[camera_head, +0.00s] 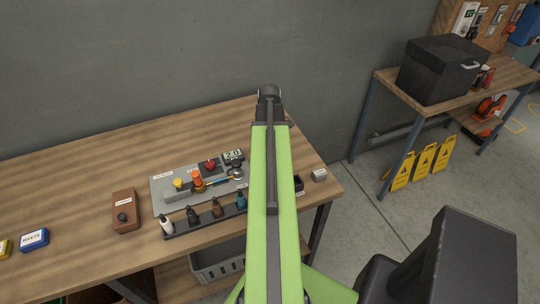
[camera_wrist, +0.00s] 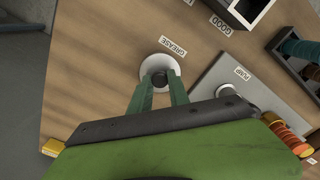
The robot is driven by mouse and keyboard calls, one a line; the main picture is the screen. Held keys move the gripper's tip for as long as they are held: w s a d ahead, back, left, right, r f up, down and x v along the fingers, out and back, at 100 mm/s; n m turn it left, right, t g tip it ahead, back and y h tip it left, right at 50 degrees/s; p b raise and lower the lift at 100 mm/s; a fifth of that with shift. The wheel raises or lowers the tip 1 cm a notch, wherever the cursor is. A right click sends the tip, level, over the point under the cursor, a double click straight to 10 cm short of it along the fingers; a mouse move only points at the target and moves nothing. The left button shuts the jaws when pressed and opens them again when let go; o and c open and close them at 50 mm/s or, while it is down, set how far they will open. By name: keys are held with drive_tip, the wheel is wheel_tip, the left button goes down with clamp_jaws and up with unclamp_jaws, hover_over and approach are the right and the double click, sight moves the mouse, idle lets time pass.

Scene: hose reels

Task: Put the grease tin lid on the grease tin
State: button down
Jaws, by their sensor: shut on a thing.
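In the wrist view, the two green fingers of my gripper (camera_wrist: 160,77) are closed in on a small dark knob-like part. I take it to be the handle of the grease tin lid (camera_wrist: 160,84). A white round thing (camera_wrist: 158,63) shows around and beyond the fingertips, beside a GREASE label (camera_wrist: 173,46) on the wooden table. I cannot tell whether this white round is the lid itself or the grease tin, nor the gap between them. In the head view my arm hides the gripper, lid and tin.
A grey board (camera_head: 163,188) with knobs and a rack of small bottles (camera_head: 203,223) stand left of my arm. A brown box (camera_head: 126,207) is farther left.

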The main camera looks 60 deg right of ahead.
drive_tip(key=shift+f, duration=0.9)
drive_tip(key=shift+r, duration=0.25)
drive_tip(key=shift+f, duration=0.25)
drive_tip(key=c, duration=1.2)
unclamp_jaws()
drive_tip(key=shift+r, duration=0.1)
drive_tip(key=shift+c, duration=0.2)
wheel_tip(320, 180, up, 12)
drive_tip(key=p, duration=1.2)
drive_tip(key=shift+r, duration=0.15)
